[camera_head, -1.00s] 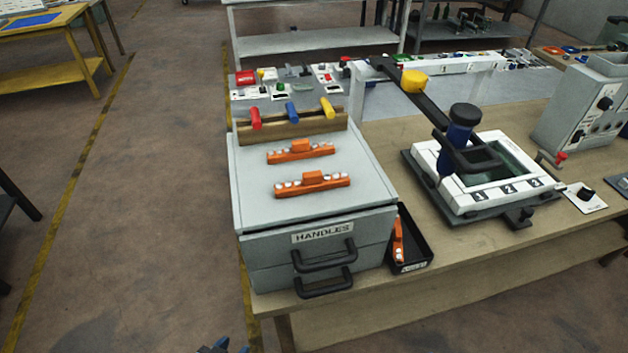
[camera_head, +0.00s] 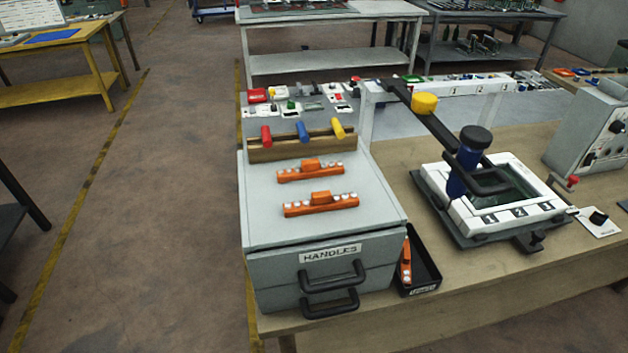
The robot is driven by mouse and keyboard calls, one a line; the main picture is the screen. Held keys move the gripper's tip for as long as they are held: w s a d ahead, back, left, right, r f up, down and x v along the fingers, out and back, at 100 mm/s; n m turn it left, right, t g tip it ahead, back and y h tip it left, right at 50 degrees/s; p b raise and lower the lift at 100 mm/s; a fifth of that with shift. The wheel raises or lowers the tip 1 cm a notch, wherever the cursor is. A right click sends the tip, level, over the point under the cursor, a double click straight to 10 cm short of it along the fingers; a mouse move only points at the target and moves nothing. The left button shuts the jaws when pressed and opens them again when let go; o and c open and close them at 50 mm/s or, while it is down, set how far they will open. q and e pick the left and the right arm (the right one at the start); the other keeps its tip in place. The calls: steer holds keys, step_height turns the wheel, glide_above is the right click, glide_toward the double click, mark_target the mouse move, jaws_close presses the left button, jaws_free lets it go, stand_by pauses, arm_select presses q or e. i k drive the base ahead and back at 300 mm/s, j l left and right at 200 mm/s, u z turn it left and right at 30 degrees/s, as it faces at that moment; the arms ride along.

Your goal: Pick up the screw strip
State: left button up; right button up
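Two orange screw strips with white screws lie on top of the grey drawer cabinet (camera_head: 265,215). The rear strip (camera_head: 310,171) is nearer the wooden rack, and the front strip (camera_head: 320,205) lies a little closer to me. Another orange strip (camera_head: 406,262) lies in a small black tray (camera_head: 425,272) to the right of the cabinet. Neither of my grippers is in view.
The cabinet has black handles and a "HANDLES" label. A wooden rack (camera_head: 300,147) with red, blue and yellow handles stands at its back. A white frame fixture (camera_head: 495,215) with a black lever arm (camera_head: 437,125) stands on the wooden table (camera_head: 480,285). Floor at left is open.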

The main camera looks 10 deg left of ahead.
mark_target(323, 201)
steer(key=j+z, duration=0.2)
steer(key=j, duration=0.8)
steer(key=j+z, duration=0.15)
steer(key=j, duration=0.85)
